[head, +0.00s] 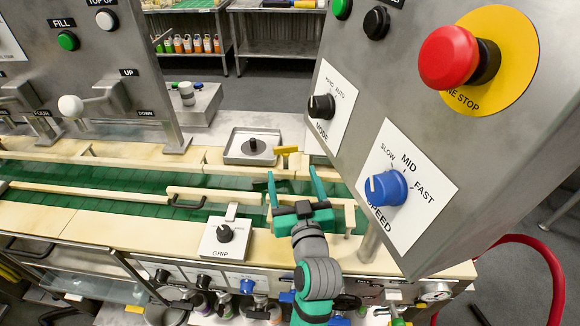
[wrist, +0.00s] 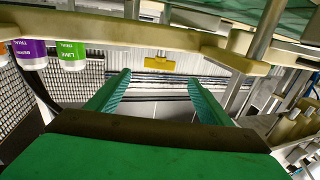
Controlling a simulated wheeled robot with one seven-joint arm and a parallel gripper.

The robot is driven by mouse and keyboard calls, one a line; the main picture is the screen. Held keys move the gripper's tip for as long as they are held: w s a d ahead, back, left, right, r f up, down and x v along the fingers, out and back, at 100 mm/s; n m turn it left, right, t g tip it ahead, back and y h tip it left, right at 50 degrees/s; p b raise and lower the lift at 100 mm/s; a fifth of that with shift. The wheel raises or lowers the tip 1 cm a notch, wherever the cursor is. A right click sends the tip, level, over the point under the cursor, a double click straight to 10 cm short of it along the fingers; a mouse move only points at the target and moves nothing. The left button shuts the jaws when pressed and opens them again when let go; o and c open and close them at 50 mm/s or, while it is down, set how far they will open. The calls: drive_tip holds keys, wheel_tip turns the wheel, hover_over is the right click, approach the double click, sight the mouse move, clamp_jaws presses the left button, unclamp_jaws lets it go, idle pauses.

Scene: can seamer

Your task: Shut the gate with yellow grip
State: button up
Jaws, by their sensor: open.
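The yellow grip (head: 286,150) is a small bar on a short stem at the far side of the green conveyor (head: 225,182). It also shows in the wrist view (wrist: 172,61), beyond and slightly above the space between my fingertips. The gate that it belongs to is hard to make out, and I cannot tell how far open it stands. My gripper (head: 292,174), with green fingers, is open and empty over the conveyor. Its fingers point toward the yellow grip and are apart from it. The wrist view shows both fingers (wrist: 158,76) spread with nothing between them.
A panel with a red stop button (head: 448,56) and blue speed knob (head: 385,188) stands close on the right. A GRIP knob box (head: 224,237) and a black handle (head: 188,203) lie left of my arm. A square tray with a black knob (head: 252,147) is left of the yellow grip.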

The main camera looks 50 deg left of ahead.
sight(286, 151)
drive_tip(key=shift+s+d, duration=0.3)
drive_tip(key=shift+d, duration=0.3)
drive_tip(key=x, duration=1)
drive_tip(key=shift+w+a, duration=0.2)
drive_tip(key=shift+a, duration=0.15)
